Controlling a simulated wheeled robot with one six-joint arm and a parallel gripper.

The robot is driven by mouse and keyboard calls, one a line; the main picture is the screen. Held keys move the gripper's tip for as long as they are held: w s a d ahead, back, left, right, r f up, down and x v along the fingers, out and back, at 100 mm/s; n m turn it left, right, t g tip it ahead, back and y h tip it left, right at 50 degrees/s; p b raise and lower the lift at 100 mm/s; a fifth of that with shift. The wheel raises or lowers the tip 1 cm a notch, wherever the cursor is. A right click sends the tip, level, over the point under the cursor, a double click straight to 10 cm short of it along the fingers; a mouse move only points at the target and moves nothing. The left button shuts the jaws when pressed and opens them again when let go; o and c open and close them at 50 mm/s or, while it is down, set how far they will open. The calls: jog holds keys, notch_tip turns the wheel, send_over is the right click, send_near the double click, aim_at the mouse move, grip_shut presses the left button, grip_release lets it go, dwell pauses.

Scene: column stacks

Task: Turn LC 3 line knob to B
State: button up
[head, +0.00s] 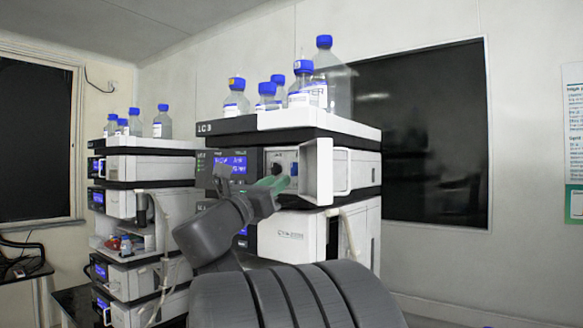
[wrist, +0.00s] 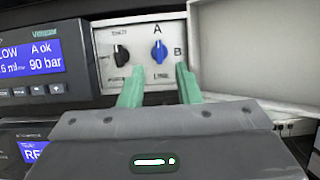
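The LC 3 stack (head: 228,126) stands in the middle of the head view. Its open bay shows a blue line knob (wrist: 159,50) on a pale panel in the wrist view. The letter A is above the knob and B is to its right. The knob's pointer seems to face up towards A. My gripper (wrist: 159,68) is open, its two green fingers apart and empty, with the tips just below and either side of the knob. I cannot tell how close they are in depth. In the head view my gripper (head: 283,182) is at the bay.
A black knob (wrist: 121,55) sits left of the blue one. An open white door (head: 324,172) stands right of the bay. A display (wrist: 30,55) is at the left. Bottles (head: 304,86) stand on top, and another stack (head: 125,168) is at the left.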

aim_at(292, 169)
jog(key=p+x, duration=0.1)
jog(key=x, duration=0.5)
jog(key=shift+w+p, duration=0.2)
jog(key=shift+p, duration=0.15)
grip_shut()
